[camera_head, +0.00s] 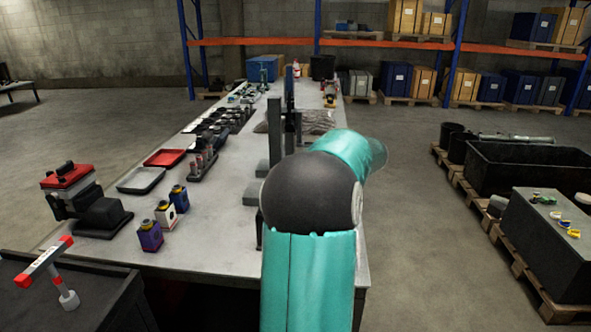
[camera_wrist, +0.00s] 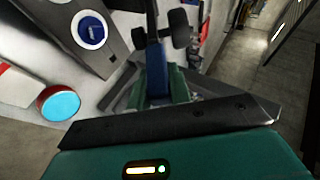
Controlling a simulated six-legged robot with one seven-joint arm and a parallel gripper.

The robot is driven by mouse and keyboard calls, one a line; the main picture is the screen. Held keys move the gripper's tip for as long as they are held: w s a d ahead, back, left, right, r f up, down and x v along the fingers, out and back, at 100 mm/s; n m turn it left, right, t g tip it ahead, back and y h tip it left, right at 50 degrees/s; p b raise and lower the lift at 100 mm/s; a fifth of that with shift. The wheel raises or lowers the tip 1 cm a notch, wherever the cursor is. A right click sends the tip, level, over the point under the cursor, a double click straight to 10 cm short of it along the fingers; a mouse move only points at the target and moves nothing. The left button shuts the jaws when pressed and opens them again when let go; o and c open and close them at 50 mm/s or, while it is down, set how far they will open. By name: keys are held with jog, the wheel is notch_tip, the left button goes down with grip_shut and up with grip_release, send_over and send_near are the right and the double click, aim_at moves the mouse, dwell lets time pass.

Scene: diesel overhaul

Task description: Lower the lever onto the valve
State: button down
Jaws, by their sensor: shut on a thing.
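In the wrist view my gripper (camera_wrist: 158,90) is shut on a slim bar with a blue section, which I take to be the lever (camera_wrist: 156,65). The bar runs away from the jaws toward the top of the picture and turns dark there. Dark block-like parts (camera_wrist: 179,22) sit just right of its far end. I cannot pick out the valve for certain. In the head view my teal arm hides the gripper and the lever. A dark upright post (camera_head: 290,95) stands on the bench beyond my arm.
Dark tanks on pallets (camera_head: 545,245) stand at right. In the wrist view, a cyan-topped round thing (camera_wrist: 59,102) is at left.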

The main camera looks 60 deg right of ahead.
jog(key=s+f+t, duration=0.1)
jog(key=f+t, duration=0.2)
jog(key=f, duration=0.1)
jog(key=s+d+f+m+t+y, duration=0.1)
jog(key=s+f+t, duration=0.1)
jog(key=f, duration=0.3)
jog(key=shift+s+d+m+t, duration=0.25)
jog(key=shift+d+m+t, duration=0.05)
jog(key=shift+t, duration=0.1)
jog(key=c, duration=1.3)
grip_release()
jog(key=shift+s, duration=0.1)
jog(key=s, duration=0.4)
jog(key=s+r, duration=0.1)
jog(key=s, duration=0.8)
jog(key=shift+s+r, duration=0.25)
jog(key=shift+r, duration=0.1)
